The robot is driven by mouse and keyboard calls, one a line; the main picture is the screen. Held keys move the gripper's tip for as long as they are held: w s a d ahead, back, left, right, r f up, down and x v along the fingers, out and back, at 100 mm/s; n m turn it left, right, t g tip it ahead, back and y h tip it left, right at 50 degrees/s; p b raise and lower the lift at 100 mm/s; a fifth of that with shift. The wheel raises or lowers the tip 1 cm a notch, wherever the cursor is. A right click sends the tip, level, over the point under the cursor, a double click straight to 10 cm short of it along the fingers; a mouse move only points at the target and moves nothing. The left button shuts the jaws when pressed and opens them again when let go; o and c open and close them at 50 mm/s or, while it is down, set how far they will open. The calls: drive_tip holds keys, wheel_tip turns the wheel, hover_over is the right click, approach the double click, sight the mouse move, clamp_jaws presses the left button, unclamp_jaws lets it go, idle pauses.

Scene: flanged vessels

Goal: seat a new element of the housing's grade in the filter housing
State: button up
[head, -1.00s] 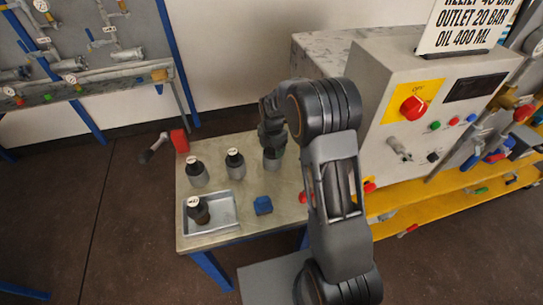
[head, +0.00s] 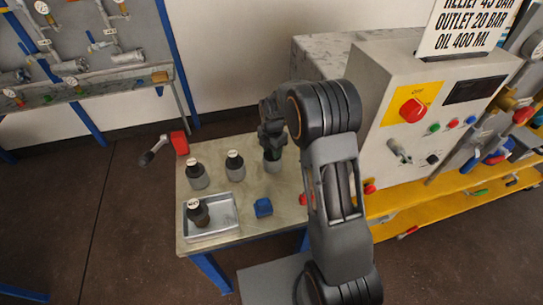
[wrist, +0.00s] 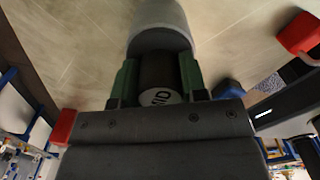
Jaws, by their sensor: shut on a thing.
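My gripper (wrist: 159,88) is shut on a black-topped element (wrist: 158,70), with green-sided fingers on either side. The element's end label reads like "MID", partly hidden. A grey cylindrical part (wrist: 160,22) lies beyond the black part; it also shows below my gripper in the head view (head: 272,166). I cannot tell whether it is a holder or part of the element. Two similar black-and-grey pieces stand upright on the table, one at left (head: 197,174) and one in the middle (head: 235,165). A dark element (head: 199,214) stands in the tray. I cannot identify the filter housing.
The metal tray (head: 226,226) is at the table's front left. A blue block (head: 263,207) lies right of it. A red-ended tool (head: 178,143) is at the back left edge. The grey control cabinet (head: 385,140) stands close on the right.

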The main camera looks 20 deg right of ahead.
drive_tip(key=shift+r+p, duration=3.2)
drive_tip(key=shift+r, duration=1.8)
